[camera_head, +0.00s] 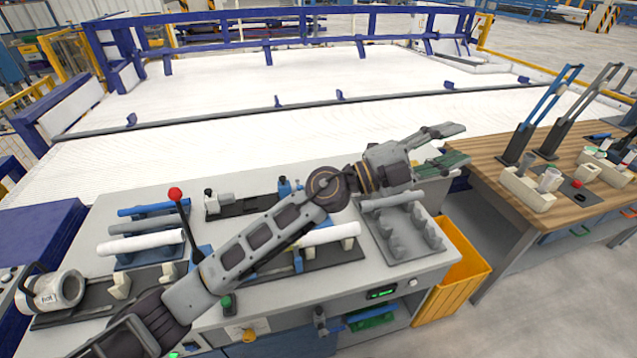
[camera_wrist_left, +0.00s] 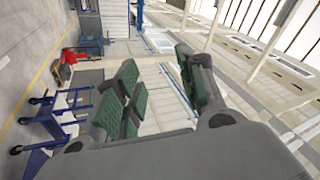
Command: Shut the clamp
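A lever with a red ball knob (camera_head: 176,194) stands up from the grey workbench (camera_head: 330,300), left of my left arm. It seems to be the handle of the clamp, but my arm hides part of its base. A white pipe (camera_head: 325,235) lies in a holder on a black base behind my left forearm, partly hidden. My left gripper (camera_head: 458,146) is open and empty, held above the bench's right end and well away from the lever. Its spread green-padded fingers also show in the left wrist view (camera_wrist_left: 162,88). My right gripper is not in view.
A rack at left holds a blue pipe (camera_head: 152,208) and a white pipe (camera_head: 140,243). A grey pipe (camera_head: 392,199) lies on a grey rack (camera_head: 400,240). A yellow bin (camera_head: 460,270) stands beside the bench. A wooden table (camera_head: 490,165) with tall levers is at right.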

